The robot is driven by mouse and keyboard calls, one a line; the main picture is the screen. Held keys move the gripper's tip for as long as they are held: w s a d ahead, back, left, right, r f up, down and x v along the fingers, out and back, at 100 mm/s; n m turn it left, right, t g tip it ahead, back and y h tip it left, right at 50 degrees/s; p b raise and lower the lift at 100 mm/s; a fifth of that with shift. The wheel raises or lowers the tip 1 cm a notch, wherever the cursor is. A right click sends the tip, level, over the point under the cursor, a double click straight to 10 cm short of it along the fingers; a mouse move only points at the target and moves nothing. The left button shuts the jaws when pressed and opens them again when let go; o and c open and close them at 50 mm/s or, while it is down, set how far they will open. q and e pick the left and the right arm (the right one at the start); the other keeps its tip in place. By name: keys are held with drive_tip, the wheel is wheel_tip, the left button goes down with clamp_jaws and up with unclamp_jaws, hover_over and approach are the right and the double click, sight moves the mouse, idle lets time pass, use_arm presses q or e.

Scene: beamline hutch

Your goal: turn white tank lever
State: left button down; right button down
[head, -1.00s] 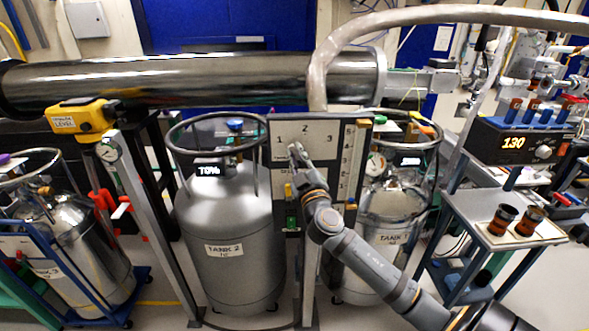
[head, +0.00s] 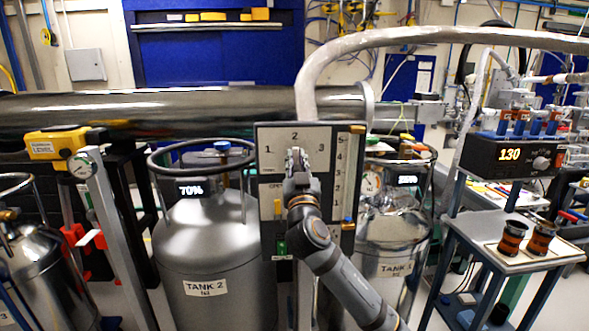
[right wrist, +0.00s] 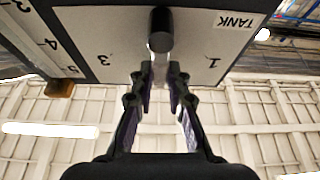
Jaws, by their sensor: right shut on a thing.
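The white tank lever (right wrist: 161,64) is on the upright selector panel (head: 268,192), which is marked 1, 2 and 3. In the right wrist view it is a pale bar below a dark round hub (right wrist: 160,30). It points between the printed 1 and 3, toward the side of the 2. My right gripper (head: 296,158) is in front of the panel below the 2. In the right wrist view its fingers (right wrist: 161,78) are shut on the lever, one on each side. My gripper hides most of the lever in the head view. My left gripper is not in view.
Tank 2 (head: 205,245) stands left of the panel and tank 1 (head: 388,235) right of it. A thick hose (head: 312,85) arches above the panel. A trolley (head: 480,225) with a heater unit (head: 515,155) and brown cups stands at the right.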

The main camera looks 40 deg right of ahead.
drive_tip(key=shift+f, duration=0.1)
idle(0.3)
drive_tip(key=c, duration=1.3)
unclamp_jaws()
drive_tip(key=v, duration=1.2)
